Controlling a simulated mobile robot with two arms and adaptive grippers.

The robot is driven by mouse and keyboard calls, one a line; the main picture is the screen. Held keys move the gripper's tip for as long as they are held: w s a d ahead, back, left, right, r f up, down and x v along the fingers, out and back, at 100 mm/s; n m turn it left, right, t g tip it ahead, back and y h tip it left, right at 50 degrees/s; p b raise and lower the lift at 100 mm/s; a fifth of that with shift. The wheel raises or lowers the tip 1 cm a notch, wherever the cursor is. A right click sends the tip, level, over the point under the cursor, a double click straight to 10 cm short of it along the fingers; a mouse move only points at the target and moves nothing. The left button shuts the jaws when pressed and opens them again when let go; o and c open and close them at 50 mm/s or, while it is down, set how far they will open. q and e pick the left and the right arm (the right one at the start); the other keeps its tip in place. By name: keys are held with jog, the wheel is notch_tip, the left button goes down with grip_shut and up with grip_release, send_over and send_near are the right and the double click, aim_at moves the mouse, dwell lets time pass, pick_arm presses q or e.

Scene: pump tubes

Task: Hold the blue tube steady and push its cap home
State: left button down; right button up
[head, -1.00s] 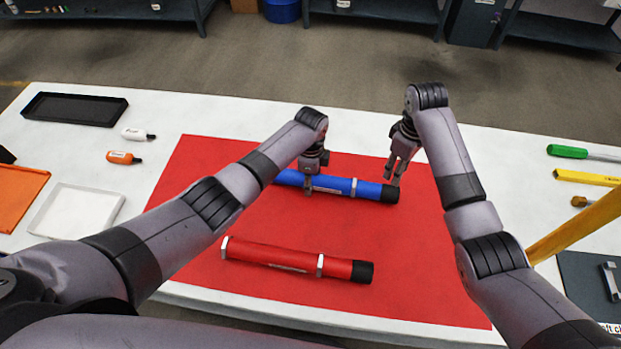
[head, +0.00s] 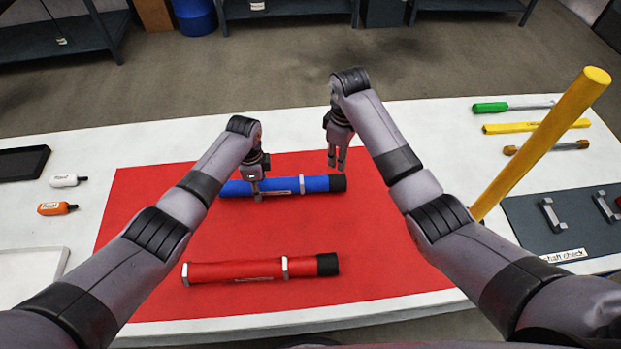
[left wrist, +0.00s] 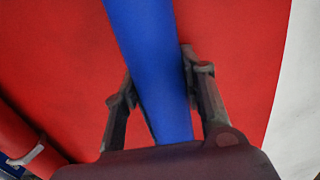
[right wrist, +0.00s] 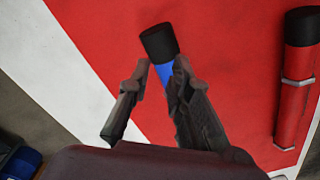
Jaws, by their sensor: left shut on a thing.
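The blue tube (head: 315,184) lies across the back part of the red mat (head: 220,225), with a black cap (head: 338,183) at its right end. Whether the cap sits fully home cannot be told. My left gripper (head: 258,190) is shut on the tube left of its silver ring; its fingers flank the blue body in the left wrist view (left wrist: 155,75). My right gripper (head: 336,167) is open, fingers pointing down, close by the cap end. In the right wrist view the cap (right wrist: 158,42) shows just beyond its parted fingertips (right wrist: 160,70); contact is unclear.
A red tube (head: 235,270) with a black end lies nearer on the mat. Tools lie at the back right; small bottles (head: 62,181) at the left.

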jog(key=shift+s+d+f, duration=0.1)
jog(key=shift+f, duration=0.1)
jog(key=shift+c, duration=0.6)
jog(key=d+m+y, duration=0.1)
jog(key=s+d+f+m+y, duration=0.2)
jog(key=shift+s+f+m+t+y, duration=0.15)
jog(key=shift+f+m+t+y, duration=0.15)
jog(key=shift+m+t, duration=0.1)
grip_shut()
jog(key=s+d+m+t+y, duration=0.1)
jog(key=d+m+t, duration=0.1)
jog(key=d, duration=0.3)
jog(key=s+d+r+m+t+y, duration=0.1)
jog(key=s+d+m, duration=0.1)
jog(key=d+m, duration=0.2)
jog(key=shift+s+d+r+t, duration=0.25)
jog(key=shift+d+t, duration=0.15)
jog(key=shift+d, duration=0.6)
